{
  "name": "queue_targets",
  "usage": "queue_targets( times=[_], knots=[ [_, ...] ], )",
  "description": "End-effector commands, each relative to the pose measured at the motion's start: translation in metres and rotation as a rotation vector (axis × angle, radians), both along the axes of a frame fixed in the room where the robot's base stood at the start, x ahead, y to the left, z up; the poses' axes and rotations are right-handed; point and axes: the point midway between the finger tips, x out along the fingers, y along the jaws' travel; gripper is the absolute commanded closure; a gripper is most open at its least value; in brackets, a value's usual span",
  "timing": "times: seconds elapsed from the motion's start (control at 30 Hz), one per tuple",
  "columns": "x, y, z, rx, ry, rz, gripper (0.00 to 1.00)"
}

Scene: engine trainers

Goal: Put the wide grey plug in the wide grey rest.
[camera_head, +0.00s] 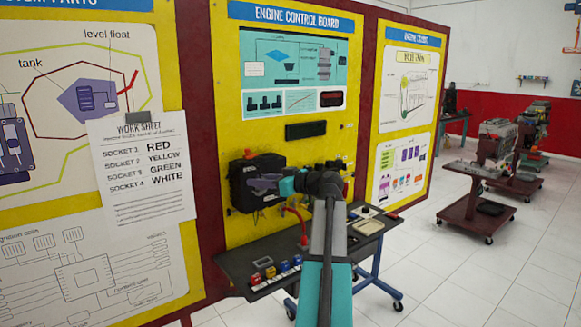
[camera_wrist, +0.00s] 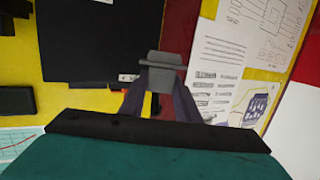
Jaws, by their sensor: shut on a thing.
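My gripper (camera_wrist: 163,95) is shut on a grey block-like piece with a wider lip, which I take as the wide grey plug (camera_wrist: 163,72); it sits between the two purple-grey fingertips in the wrist view. In the head view my gripper (camera_head: 262,184) is raised in front of the black box on the yellow board, above the table's left part. The plug is too small to make out clearly there. I cannot pick out the wide grey rest for sure in either view.
The black box (camera_head: 240,190) is mounted on the board behind my gripper. The dark table (camera_head: 240,258) below carries several coloured blocks (camera_head: 284,267) along its front left, a red upright piece (camera_head: 303,238) and a beige tray (camera_head: 368,227). A work sheet (camera_head: 140,170) hangs at left.

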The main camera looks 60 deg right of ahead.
Motion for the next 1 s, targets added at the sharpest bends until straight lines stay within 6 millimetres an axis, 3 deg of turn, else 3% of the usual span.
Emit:
queue_targets(
  times=[0.2,0.5,0.7,1.0],
  knots=[
    [0.052,0.06,-0.043,0.003,0.001,0.109,0.93],
    [0.106,0.146,-0.098,0.004,0.002,0.251,0.93],
    [0.132,0.21,-0.134,0.003,0.003,0.347,0.93],
    [0.154,0.31,-0.188,0.003,0.005,0.494,0.93]
  ],
)
